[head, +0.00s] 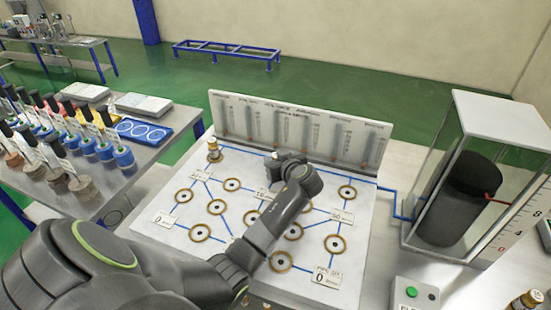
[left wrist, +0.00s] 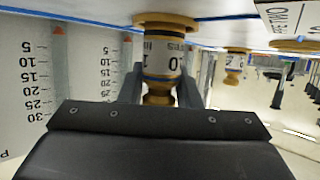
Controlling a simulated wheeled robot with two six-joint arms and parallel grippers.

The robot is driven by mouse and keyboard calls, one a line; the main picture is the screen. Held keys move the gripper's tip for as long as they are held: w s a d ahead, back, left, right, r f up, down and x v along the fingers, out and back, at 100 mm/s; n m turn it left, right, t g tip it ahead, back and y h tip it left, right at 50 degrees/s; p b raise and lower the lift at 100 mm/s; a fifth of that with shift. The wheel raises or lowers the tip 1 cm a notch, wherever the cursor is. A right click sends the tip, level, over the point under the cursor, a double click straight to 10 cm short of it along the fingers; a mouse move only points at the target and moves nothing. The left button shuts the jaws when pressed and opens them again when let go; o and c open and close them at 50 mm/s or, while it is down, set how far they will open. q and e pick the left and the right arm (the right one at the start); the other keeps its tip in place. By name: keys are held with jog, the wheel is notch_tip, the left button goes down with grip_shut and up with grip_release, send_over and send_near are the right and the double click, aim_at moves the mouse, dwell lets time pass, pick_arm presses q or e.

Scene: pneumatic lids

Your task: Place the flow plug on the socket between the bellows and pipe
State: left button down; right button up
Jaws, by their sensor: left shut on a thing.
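My left gripper (head: 274,158) is over the back of the white board, near its upright panel. In the left wrist view the gripper (left wrist: 160,92) is shut on a flow plug (left wrist: 163,58), with a brass knob between the fingers and a white printed body. The plug's brass flange is at the board surface; I cannot tell if it is fully seated. In the head view the plug is hidden by the gripper. Several brass ring sockets (head: 232,184) joined by blue lines lie on the board. A black bellows (head: 466,200) stands in a clear case. My right gripper is not in view.
Another plug (head: 213,150) stands at the board's back left corner. The upright gauge panel (head: 300,132) is close behind the gripper. A PIPE label (head: 325,277) is at the front right. A loose plug (head: 524,301) is at the lower right. A left table (head: 150,150) holds many-coloured plugs.

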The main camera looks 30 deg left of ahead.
pick_arm(q)
jog(key=shift+f, duration=0.1)
jog(key=c, duration=1.1)
grip_release()
jog(key=shift+o, duration=0.2)
jog(key=shift+d, duration=0.15)
jog(key=b+v, duration=0.2)
jog(key=v, duration=0.8)
jog(key=shift+s+d, duration=0.15)
jog(key=shift+s+d+r+b, duration=0.35)
jog(key=shift+d+r, duration=0.15)
jog(key=shift+d, duration=0.05)
